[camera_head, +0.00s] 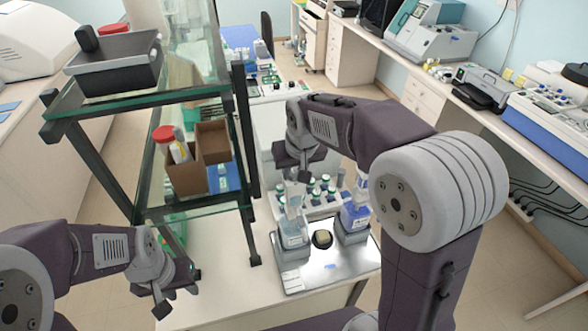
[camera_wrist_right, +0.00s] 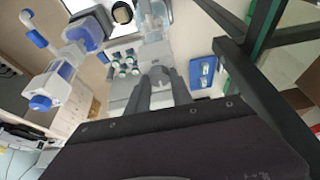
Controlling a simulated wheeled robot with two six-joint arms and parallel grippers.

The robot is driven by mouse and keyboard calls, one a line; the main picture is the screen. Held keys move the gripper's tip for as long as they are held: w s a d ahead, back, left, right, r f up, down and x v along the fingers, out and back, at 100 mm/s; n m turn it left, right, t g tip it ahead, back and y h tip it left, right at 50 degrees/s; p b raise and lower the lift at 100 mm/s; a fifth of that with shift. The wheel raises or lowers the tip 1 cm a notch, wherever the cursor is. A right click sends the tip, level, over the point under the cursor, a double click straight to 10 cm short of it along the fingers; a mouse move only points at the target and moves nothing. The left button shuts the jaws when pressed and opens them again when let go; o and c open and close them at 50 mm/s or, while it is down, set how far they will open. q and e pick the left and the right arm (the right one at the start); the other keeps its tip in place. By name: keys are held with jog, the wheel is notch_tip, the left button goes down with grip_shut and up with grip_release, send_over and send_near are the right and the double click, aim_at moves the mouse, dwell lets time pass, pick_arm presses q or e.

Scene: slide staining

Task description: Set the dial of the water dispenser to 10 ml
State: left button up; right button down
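Two bottles with dispenser tops stand on the metal tray (camera_head: 315,276). The left one, a clear bottle (camera_head: 293,234), has a pale label; the right one, a bottle with blue liquid (camera_head: 354,217), is partly behind my right arm. I cannot read which holds water. In the right wrist view the blue bottle (camera_wrist_right: 88,32) carries a white dispenser top (camera_wrist_right: 62,82) with blue parts. No dial setting is readable. My left gripper (camera_head: 178,292) is open and empty at the lower left.
A rack of green-capped vials (camera_head: 318,190) stands behind the bottles. A glass shelf (camera_head: 190,94) with dark posts rises on the left, holding a black box (camera_head: 117,66) and cardboard boxes. The table's left front is clear.

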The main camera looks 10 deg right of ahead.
jog(key=shift+d+n, duration=0.1)
jog(key=shift+n, duration=0.6)
jog(key=shift+n+y, duration=0.5)
jog(key=shift+n, duration=0.3)
jog(key=n+y, duration=0.1)
jog(key=n, duration=0.3)
jog(key=shift+w+d+n+g+y+b, duration=0.15)
jog(key=shift+n+g+y+b, duration=0.15)
jog(key=shift+g+y+b, duration=0.1)
jog(key=n, duration=0.2)
jog(key=shift+w+n+g+y, duration=0.1)
jog(key=shift+n+g+y, duration=0.2)
jog(key=shift+g, duration=0.1)
jog(key=n, duration=0.1)
jog(key=n+g+p, duration=0.1)
jog(key=n, duration=0.1)
jog(key=shift+d+r+n+y, duration=0.1)
jog(key=shift+r+n+y, duration=0.05)
jog(key=shift+n+y, duration=0.2)
jog(key=shift+w+n+g+p, duration=0.15)
jog(key=shift+n+g+p, duration=0.75)
jog(key=shift+n, duration=1.25)
